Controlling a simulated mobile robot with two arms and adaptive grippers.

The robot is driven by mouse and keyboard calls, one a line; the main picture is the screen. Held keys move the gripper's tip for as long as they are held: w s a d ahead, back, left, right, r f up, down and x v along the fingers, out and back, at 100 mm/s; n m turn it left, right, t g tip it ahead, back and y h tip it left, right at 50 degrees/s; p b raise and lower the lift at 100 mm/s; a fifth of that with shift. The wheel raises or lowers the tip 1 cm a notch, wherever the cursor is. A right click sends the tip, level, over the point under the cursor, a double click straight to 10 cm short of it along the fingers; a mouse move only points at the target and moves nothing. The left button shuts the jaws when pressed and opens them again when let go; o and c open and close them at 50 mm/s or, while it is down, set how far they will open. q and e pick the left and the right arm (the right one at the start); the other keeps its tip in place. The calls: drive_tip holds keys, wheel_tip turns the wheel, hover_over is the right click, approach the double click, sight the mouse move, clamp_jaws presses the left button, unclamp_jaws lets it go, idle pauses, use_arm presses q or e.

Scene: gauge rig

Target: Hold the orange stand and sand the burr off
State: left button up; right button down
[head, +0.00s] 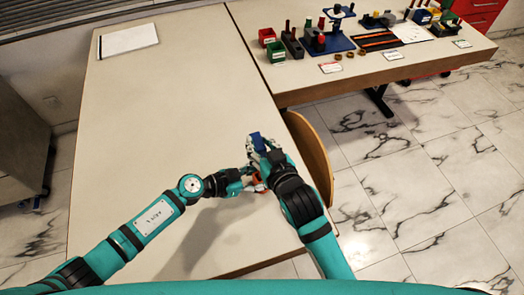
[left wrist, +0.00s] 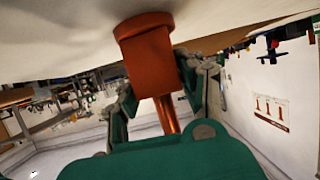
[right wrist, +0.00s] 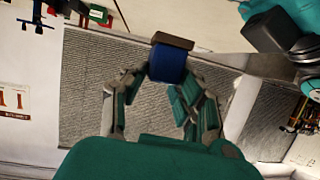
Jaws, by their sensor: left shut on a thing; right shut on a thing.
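The orange stand (head: 259,186) is small and partly hidden by my grippers in the head view. In the left wrist view the orange stand (left wrist: 147,55) fills the middle, with its wide round end against the pale table surface. My left gripper (head: 248,180) is shut around it, one finger on each side. A blue block (head: 258,141) is in my right gripper (head: 262,153), just beyond the stand. In the right wrist view the blue block (right wrist: 168,63) has a brown face (right wrist: 172,40) and sits between the shut fingers. I cannot make out the burr.
The pale table (head: 170,110) is mostly bare, with a white sheet (head: 129,39) at its far left. A second table at the back right carries red and green bins (head: 267,37) and several tools. A wooden chair back (head: 307,150) stands against the right edge.

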use_arm(q)
drive_tip(key=shift+f, duration=0.1)
use_arm(e)
drive_tip(key=shift+r, duration=0.1)
use_arm(q)
drive_tip(key=o, duration=1.3)
